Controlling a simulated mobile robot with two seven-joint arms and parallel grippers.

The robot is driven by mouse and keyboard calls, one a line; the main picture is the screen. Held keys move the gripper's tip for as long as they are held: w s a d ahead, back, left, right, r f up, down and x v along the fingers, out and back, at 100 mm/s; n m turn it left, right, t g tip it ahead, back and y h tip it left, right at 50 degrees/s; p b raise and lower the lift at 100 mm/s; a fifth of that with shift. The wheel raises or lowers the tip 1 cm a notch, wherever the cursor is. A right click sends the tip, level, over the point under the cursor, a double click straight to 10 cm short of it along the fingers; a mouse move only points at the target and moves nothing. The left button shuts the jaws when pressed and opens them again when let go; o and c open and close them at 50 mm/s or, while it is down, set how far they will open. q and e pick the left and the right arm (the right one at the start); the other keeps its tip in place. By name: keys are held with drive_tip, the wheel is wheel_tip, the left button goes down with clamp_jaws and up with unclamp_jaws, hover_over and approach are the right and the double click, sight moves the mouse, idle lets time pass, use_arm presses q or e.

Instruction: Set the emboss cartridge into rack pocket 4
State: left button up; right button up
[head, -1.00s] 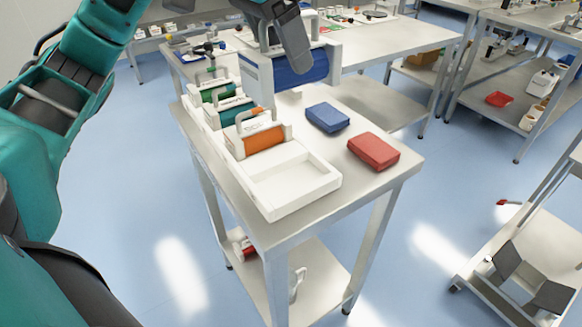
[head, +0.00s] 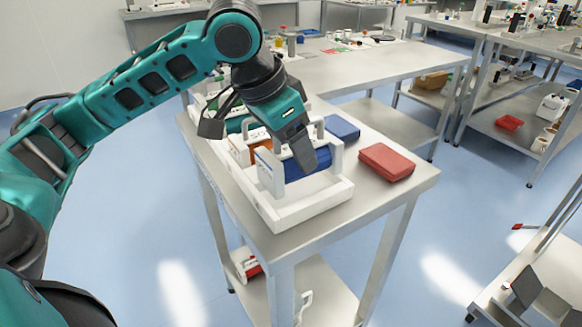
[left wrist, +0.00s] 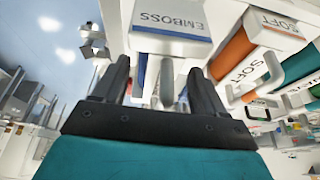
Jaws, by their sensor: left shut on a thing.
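The emboss cartridge (head: 292,172), a blue roll with white end plates, is over the nearest, front pocket of the white rack (head: 318,205). I cannot tell whether it is above the pocket floor or resting on it. My left gripper (head: 303,160) is above the cartridge and shut on its handle. In the left wrist view, the two dark fingers (left wrist: 163,88) stand either side of the grey handle, and the cartridge's EMBOSS label (left wrist: 187,22) shows beyond. The orange cartridge (head: 260,147) sits in the pocket behind, with green ones farther back, partly hidden by my arm. My right gripper is out of view.
The rack stands on a steel cart. A blue box (head: 342,127) and a red box (head: 386,162) lie on the cart top to the right of the rack. A long steel bench (head: 385,72) stands behind. The cart's near right corner is clear.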

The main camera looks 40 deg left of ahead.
sight(284, 151)
use_arm(q)
wheel_tip(284, 151, down, 4)
drive_tip(key=shift+r+b, duration=0.1)
drive_tip(key=shift+b, duration=0.5)
drive_tip(key=o, duration=1.6)
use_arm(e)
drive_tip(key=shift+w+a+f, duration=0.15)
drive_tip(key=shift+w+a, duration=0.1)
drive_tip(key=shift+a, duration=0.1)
use_arm(q)
drive_tip(key=shift+s+r, duration=0.1)
drive_tip(key=shift+r, duration=0.2)
drive_tip(key=p+v, duration=0.3)
drive_tip(key=v, duration=0.7)
drive_tip(key=shift+r+p, duration=0.25)
drive_tip(key=shift+p, duration=0.05)
drive_tip(key=shift+s+a+r, duration=0.1)
drive_tip(key=shift+s+r, duration=0.15)
drive_tip(key=shift+r, duration=0.15)
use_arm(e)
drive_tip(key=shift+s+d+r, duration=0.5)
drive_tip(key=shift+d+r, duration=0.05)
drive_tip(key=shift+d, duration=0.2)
